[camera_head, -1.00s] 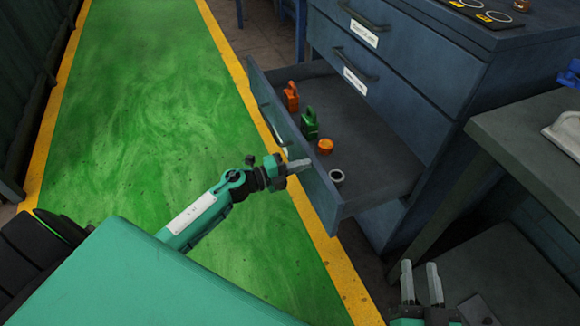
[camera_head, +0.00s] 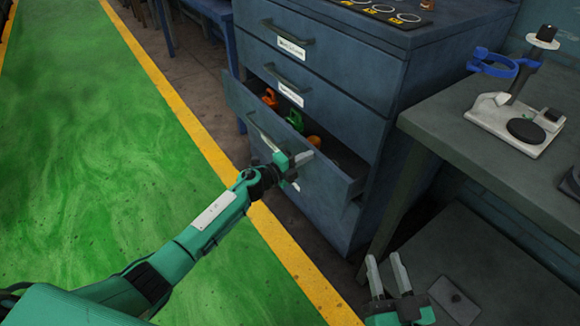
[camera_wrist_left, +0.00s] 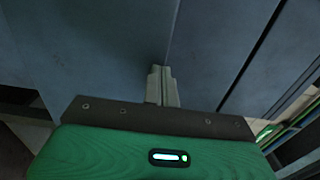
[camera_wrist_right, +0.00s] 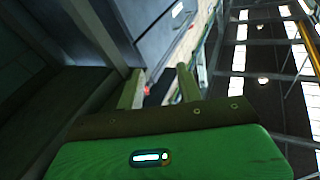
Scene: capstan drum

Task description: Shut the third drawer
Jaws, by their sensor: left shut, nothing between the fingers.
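The third drawer (camera_head: 243,105) of the blue-grey cabinet (camera_head: 350,75) is partly open, with a narrow gap at its top. Inside it show an orange item (camera_head: 270,99), a green item (camera_head: 295,121) and another orange item (camera_head: 314,141), the last partly hidden. My left gripper (camera_head: 303,158) is shut and empty, its fingertips at the drawer front's outer face, near the right end. In the left wrist view the shut fingers (camera_wrist_left: 162,72) point at the blue-grey panel; contact is hard to tell. My right gripper (camera_head: 384,262) is open and empty, low and right of the cabinet.
The two drawers above, the upper one (camera_head: 295,40) and the second (camera_head: 325,95), are shut. A grey bench (camera_head: 440,125) with a blue-clamped stand (camera_head: 510,125) is at the right, above a low shelf (camera_head: 470,255). Green floor (camera_head: 100,150) at the left is clear.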

